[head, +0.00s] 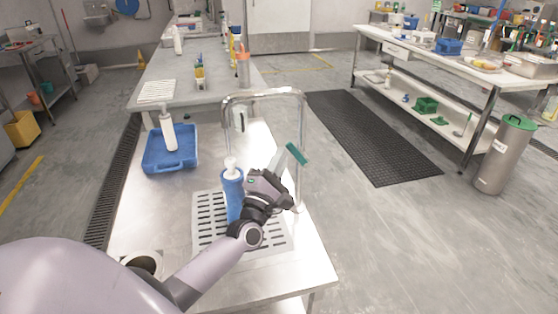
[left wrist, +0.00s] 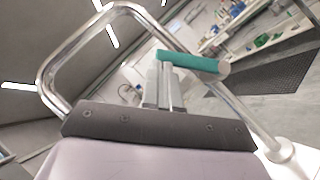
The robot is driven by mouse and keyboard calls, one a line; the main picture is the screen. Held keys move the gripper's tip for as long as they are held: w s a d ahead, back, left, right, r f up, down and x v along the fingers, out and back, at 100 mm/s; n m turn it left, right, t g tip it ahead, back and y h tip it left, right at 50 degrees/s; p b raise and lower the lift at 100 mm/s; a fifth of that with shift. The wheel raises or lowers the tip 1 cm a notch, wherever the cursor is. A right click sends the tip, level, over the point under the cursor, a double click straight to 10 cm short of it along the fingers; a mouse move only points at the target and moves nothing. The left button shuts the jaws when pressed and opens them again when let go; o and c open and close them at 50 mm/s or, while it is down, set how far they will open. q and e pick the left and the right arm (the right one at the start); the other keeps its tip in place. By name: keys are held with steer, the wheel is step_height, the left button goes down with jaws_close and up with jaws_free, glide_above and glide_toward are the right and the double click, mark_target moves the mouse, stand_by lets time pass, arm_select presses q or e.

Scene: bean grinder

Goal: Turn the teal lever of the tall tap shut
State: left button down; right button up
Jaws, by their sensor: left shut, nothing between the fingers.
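The tall tap (head: 262,93) is a chrome arch over the steel bench; it also fills the upper left of the left wrist view (left wrist: 50,62). Its teal lever (head: 297,154) sticks out sideways from the right-hand post, tilted in the head view. The lever (left wrist: 190,61) also crosses just beyond my fingertips in the left wrist view. My left gripper (head: 283,157) is shut and empty, right beside the lever's left side. The closed fingers (left wrist: 166,70) end at the lever's left part; I cannot tell whether they touch it. My right gripper is out of view.
A blue bottle with a white top (head: 232,190) stands beside my left wrist on the perforated drain plate (head: 275,240). A blue tray (head: 160,165) with a white bottle (head: 168,133) lies farther left. A black floor mat (head: 370,135) lies right of the bench.

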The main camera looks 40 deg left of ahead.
arm_select(q)
steer(key=shift+w+r, duration=0.1)
steer(key=shift+r, duration=0.15)
steer(key=shift+w+d+r, duration=1.15)
steer(key=shift+w+r, duration=0.1)
steer(key=shift+r, duration=0.15)
